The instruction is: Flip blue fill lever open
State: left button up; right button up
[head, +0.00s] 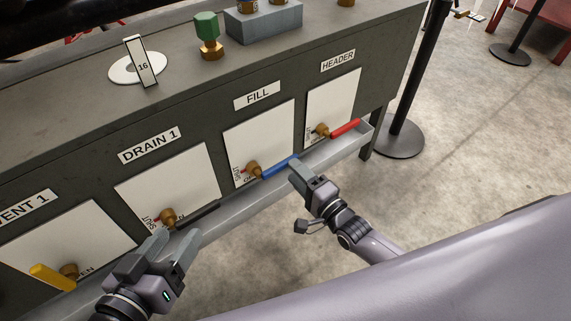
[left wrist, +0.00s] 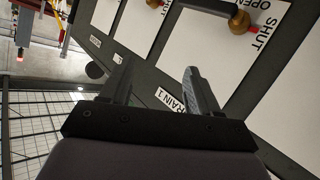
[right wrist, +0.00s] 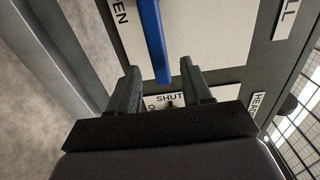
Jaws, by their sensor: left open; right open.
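The blue fill lever (head: 279,168) extends to the right from its brass valve (head: 254,171), on the white panel under the FILL label (head: 257,95). SHUT lettering is to the valve's left; other lettering below it is partly covered. My right gripper (head: 298,166) is open at the lever's free end. In the right wrist view the blue lever (right wrist: 152,40) reaches down toward the gap between the open fingers (right wrist: 158,68); contact cannot be told. My left gripper (head: 172,250) is open and empty in front of the DRAIN 1 panel, below its black lever (head: 198,217).
A red lever (head: 345,128) under HEADER is to the right, and a yellow lever (head: 52,277) is at lower left. A grey trough (head: 235,208) runs below the levers. A black post (head: 414,85) stands at the right. Open floor lies right of the cabinet.

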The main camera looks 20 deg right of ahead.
jog(key=b+x, duration=0.1)
jog(key=x, duration=0.4)
jog(key=shift+b, duration=0.35)
grip_shut()
